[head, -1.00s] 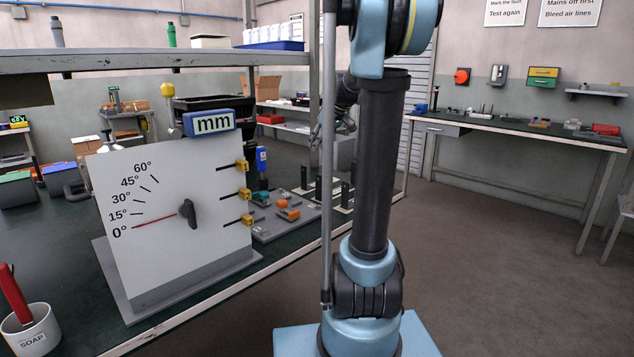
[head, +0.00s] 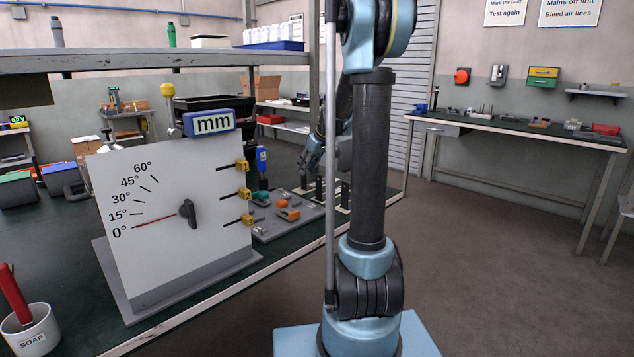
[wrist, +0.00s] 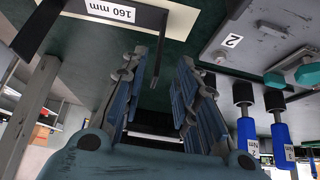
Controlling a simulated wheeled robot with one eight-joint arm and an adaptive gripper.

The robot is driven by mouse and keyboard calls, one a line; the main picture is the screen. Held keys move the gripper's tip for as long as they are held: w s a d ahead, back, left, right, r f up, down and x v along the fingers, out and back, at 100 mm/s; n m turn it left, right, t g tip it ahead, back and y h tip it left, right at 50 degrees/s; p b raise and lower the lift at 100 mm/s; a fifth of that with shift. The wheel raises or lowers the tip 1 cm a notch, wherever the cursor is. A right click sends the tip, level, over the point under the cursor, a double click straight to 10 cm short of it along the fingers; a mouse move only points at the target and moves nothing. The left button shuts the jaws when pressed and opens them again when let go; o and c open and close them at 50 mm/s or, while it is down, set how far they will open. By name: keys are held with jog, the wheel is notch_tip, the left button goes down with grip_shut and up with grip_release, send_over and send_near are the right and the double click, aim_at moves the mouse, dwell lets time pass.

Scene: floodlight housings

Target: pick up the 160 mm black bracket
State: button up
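The white plate labelled 160 mm (wrist: 180,18) is at the top of the wrist view. A thin black upright piece (wrist: 160,38), which looks like its bracket, crosses the plate and runs down between my fingers in the picture. I cannot tell whether the fingertips are around it or short of it. My gripper (wrist: 160,65) is open, with a gap between its blue fingers. In the head view several black brackets (head: 345,194) stand upright on the bench, and my gripper (head: 313,165) is just above them, partly hidden by my arm.
Another dark upright (wrist: 35,30) is close on the left in the wrist view. A grey plate marked 2 (wrist: 232,42) and blue-handled tools (wrist: 248,135) are on the right. The angle board (head: 160,235) and yellow clips (head: 245,193) stand left of the brackets.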

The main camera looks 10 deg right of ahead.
jog(key=shift+x, duration=2.35)
jog(key=shift+w+d, duration=0.1)
jog(key=shift+d, duration=0.1)
grip_shut()
